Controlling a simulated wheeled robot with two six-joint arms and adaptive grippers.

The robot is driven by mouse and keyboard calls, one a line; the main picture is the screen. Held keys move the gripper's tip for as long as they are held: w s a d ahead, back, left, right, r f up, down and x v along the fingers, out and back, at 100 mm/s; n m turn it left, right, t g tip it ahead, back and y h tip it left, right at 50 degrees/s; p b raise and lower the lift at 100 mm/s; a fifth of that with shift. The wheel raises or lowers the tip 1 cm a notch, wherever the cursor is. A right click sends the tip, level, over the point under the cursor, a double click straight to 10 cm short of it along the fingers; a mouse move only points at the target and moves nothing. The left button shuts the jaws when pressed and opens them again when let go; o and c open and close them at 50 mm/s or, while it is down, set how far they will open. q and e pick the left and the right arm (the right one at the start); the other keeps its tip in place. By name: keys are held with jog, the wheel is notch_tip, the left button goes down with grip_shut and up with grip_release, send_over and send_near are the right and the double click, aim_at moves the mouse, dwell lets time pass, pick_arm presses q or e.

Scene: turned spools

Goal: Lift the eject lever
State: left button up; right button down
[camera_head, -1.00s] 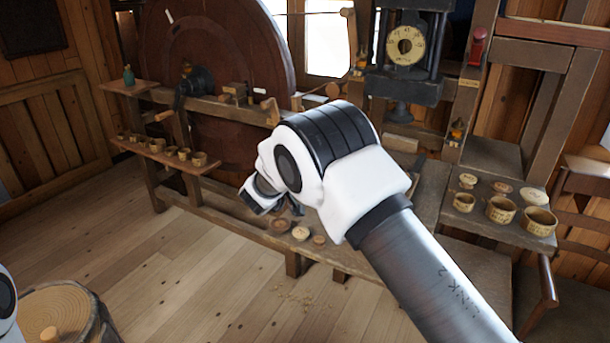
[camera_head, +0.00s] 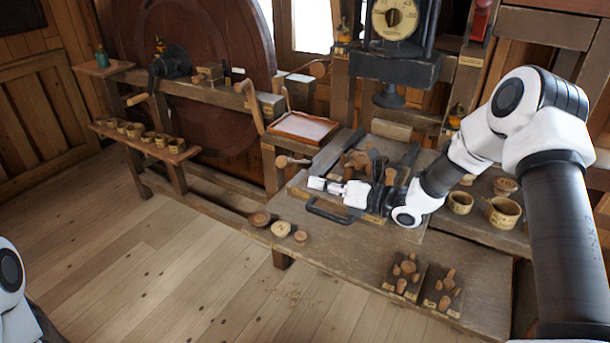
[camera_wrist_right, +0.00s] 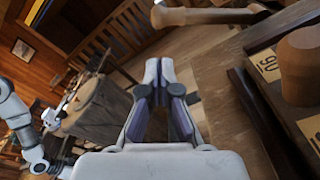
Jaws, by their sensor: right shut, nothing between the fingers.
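A short wooden-handled lever (camera_head: 292,161) sticks out to the left from the bench below the press; I take it for the eject lever, though its label cannot be read. A pale wooden handle also shows at the top of the right wrist view (camera_wrist_right: 205,16). My right gripper (camera_head: 318,184) points left, just below and right of that handle in the head view, apart from it. Its fingers (camera_wrist_right: 160,68) are shut with nothing between them. My left arm shows only in part at the head view's left edge; its gripper is small and unclear in the right wrist view.
The press (camera_head: 394,70) with a round dial stands behind the bench (camera_head: 340,245). A black bar handle (camera_head: 332,213) lies just below my right gripper. Small peg trays (camera_head: 404,274) sit at the front right, and cups (camera_head: 503,212) stand right.

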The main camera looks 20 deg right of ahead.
aim_at(287, 164)
jog(key=p+x, duration=0.2)
jog(key=x, duration=0.7)
jog(key=shift+a, duration=0.2)
jog(key=shift+w+d+f, duration=0.1)
jog(key=shift+w+d+r+b, duration=0.2)
jog(key=shift+r+b, duration=0.05)
jog(key=shift+r, duration=0.2)
jog(key=shift+w+d+r+b, duration=0.15)
jog(key=shift+d+r+b, duration=0.1)
jog(key=shift+r, duration=0.15)
